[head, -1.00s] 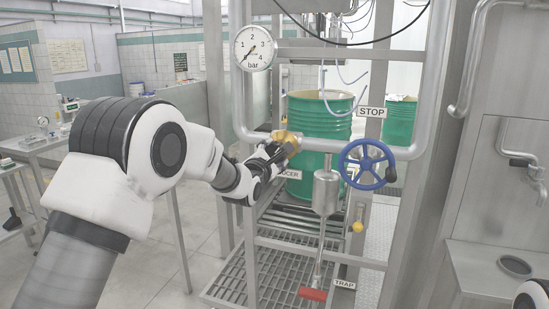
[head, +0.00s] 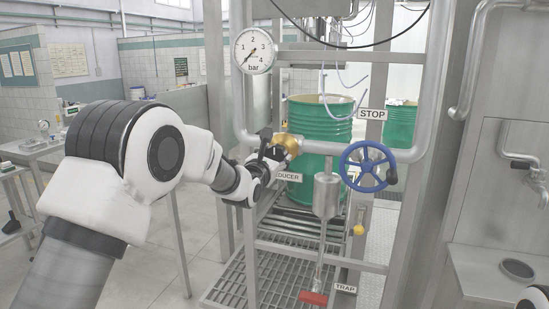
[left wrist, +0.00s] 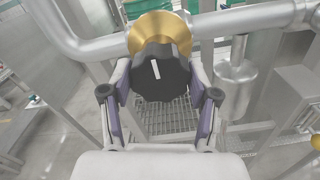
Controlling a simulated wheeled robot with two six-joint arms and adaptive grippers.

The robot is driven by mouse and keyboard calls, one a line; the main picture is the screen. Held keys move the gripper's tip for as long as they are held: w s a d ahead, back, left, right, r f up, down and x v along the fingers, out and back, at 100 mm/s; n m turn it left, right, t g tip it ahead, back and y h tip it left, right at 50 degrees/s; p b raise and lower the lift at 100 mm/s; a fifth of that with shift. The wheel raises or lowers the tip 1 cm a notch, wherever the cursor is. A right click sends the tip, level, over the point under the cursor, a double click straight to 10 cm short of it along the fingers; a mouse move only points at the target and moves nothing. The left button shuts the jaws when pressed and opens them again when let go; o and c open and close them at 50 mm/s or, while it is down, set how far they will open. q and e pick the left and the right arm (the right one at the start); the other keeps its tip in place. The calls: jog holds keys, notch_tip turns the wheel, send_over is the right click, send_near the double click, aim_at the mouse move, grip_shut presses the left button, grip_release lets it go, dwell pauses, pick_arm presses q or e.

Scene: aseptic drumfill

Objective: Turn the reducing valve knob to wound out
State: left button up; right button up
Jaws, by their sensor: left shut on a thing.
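The reducing valve has a brass body (head: 289,144) on the steel pipe, beside a partly covered "REDUCER" label (head: 288,176). Its black lobed knob (left wrist: 160,78) faces the left wrist camera. A short white mark on the knob is nearly upright, tilted slightly to the left at its top. My left gripper (head: 265,158) reaches the knob from the left. In the left wrist view its two fingers are on either side of the knob, shut on it. In the head view the gripper mostly hides the knob. My right gripper is not in view.
A pressure gauge (head: 254,51) above has its needle at the low end, below 1 bar. A blue handwheel (head: 367,166) is to the right, under a STOP label (head: 372,114). A green drum (head: 320,122) stands behind. A red-handled trap valve (head: 313,298) is below.

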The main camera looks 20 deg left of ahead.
pick_arm(q)
jog(key=shift+f, duration=0.2)
jog(key=o, duration=1.2)
jog(key=shift+r, duration=0.1)
jog(key=shift+c, duration=0.2)
jog(key=shift+s, duration=0.1)
jog(key=s, duration=1.1)
jog(key=shift+s+a, duration=0.2)
jog(key=shift+s, duration=0.2)
